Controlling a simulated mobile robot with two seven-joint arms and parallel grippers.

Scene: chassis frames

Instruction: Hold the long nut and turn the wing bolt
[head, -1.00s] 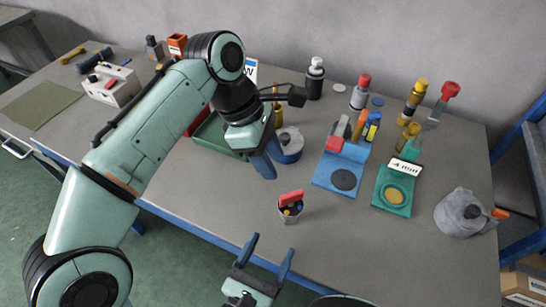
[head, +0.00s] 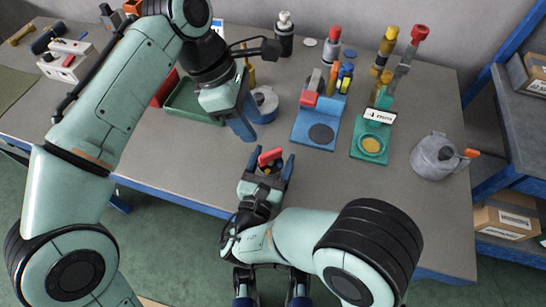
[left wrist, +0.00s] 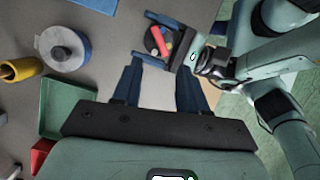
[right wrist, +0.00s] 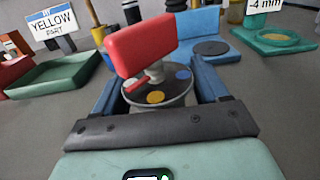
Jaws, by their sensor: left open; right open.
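A red wing head (head: 270,156) tops a short grey round body (head: 266,169), which I take to be the wing bolt in the long nut. It stands upright near the table's front edge. In the right wrist view the red wing (right wrist: 140,45) rises on a grey stem from a dark disc (right wrist: 160,95) with yellow and blue dots. My right gripper (head: 266,178) is open, with one finger on either side of the body; contact is unclear. My left gripper (head: 241,128) is open and empty above the table, to the left and behind. The left wrist view also shows the red wing (left wrist: 162,40).
Blue (head: 318,133) and green (head: 368,148) stands are behind right. A grey pot (head: 437,157) is far right. Table is clear between.

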